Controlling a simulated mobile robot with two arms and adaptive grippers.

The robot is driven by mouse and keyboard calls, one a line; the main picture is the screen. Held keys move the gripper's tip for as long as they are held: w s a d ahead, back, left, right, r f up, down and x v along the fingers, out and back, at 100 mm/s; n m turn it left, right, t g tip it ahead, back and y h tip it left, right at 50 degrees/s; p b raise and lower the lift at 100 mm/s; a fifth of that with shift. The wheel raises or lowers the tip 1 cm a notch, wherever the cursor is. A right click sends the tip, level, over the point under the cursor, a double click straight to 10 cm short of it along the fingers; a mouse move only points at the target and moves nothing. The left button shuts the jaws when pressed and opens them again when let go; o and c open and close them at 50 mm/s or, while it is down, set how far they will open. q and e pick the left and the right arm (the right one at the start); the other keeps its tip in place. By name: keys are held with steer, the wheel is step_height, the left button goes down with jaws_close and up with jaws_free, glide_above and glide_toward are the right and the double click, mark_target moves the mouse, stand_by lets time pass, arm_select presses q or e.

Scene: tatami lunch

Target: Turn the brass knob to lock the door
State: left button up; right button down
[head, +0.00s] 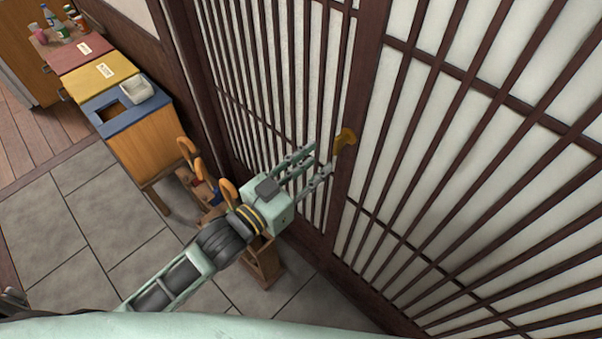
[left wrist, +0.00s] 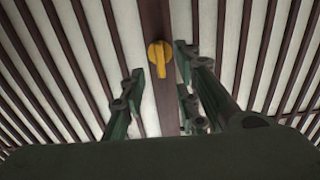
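The brass knob (head: 345,139) sits on a dark wooden upright of the lattice door (head: 430,150). My left gripper (head: 316,162) is in front of the door, just left of and slightly below the knob in the head view. Its two fingers are apart with nothing between them. In the left wrist view the knob (left wrist: 160,56) shows a round top with a lever pointing down, beyond the open fingertips (left wrist: 158,75). It looks apart from the fingers, though the exact gap is hard to tell. My right gripper is not in view.
At the left stand cabinets with red, yellow and blue tops (head: 103,72), with bottles (head: 55,22) at the far end. A wooden rack with orange-handled items (head: 262,262) stands by the wall below my left arm. Grey tile floor (head: 60,220) is clear at lower left.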

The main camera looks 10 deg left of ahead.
arm_select(q)
steer(key=shift+v, duration=2.05)
steer(key=shift+f, duration=0.1)
